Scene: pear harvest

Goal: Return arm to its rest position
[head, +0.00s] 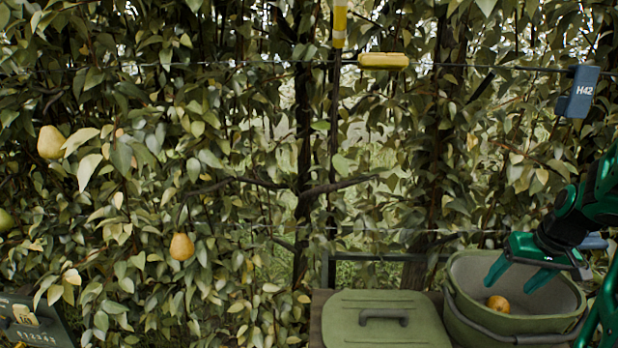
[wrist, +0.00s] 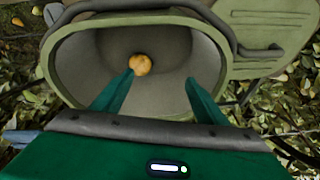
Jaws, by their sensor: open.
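In the wrist view the gripper (wrist: 157,88) points into the bucket (wrist: 57,68). One yellow-orange pear (head: 498,304) lies on the bucket's floor; it also shows in the wrist view (wrist: 141,64), apart from the fingers. My arm comes in from the right edge of the head view.
A lidded green bin (head: 385,335) stands left of the bucket. Pears hang at the left (head: 51,142) and lower down (head: 182,247) in the leafy hedge. A wire crosses the hedge, with a yellow block (head: 383,61) and a blue H42 tag (head: 578,92). A dark number box (head: 30,322) is lower left.

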